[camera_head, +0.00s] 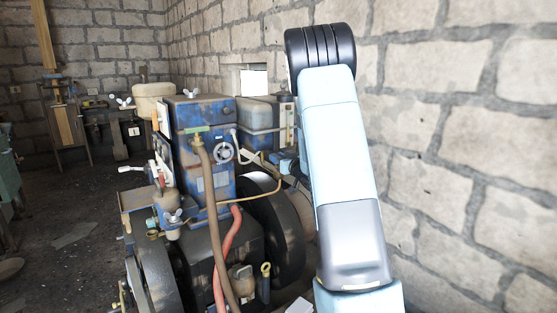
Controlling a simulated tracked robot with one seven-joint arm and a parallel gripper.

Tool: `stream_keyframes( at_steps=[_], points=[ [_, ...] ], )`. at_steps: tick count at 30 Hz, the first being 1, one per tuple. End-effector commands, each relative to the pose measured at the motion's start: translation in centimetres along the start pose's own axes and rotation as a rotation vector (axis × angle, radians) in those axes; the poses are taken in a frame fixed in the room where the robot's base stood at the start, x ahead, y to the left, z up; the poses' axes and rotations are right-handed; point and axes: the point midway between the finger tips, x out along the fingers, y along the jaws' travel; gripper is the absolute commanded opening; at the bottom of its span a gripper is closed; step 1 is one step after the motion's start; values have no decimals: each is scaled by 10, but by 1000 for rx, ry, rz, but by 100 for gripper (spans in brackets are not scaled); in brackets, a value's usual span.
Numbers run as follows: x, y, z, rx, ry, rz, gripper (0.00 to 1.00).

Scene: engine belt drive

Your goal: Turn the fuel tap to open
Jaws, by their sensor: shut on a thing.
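The blue engine (205,140) stands left of centre with a dark flywheel (285,230) at its right side. A pale blue-grey tank (257,115) sits behind it at the right. A thin brass-coloured pipe (232,204) runs along the engine's side and bends up below that tank. I cannot make out the fuel tap for certain; the area right of the pipe is partly covered by my arm. My gripper does not show clearly; my own arm links stand in front at the right and hide what is behind them.
A brown hose (211,215) and a red hose (227,255) hang down the engine's near side. A small handwheel (224,152) is on its face. A block wall (455,150) closes the right side. Dark floor (60,260) lies open at the left.

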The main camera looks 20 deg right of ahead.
Motion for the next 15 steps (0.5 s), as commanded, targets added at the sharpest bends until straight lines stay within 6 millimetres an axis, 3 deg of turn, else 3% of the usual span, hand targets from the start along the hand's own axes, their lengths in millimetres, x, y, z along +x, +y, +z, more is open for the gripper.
stream_keyframes(
  at_steps=[15],
  points=[
    [2,2,-5,-3,9,-27,0]
  ],
)
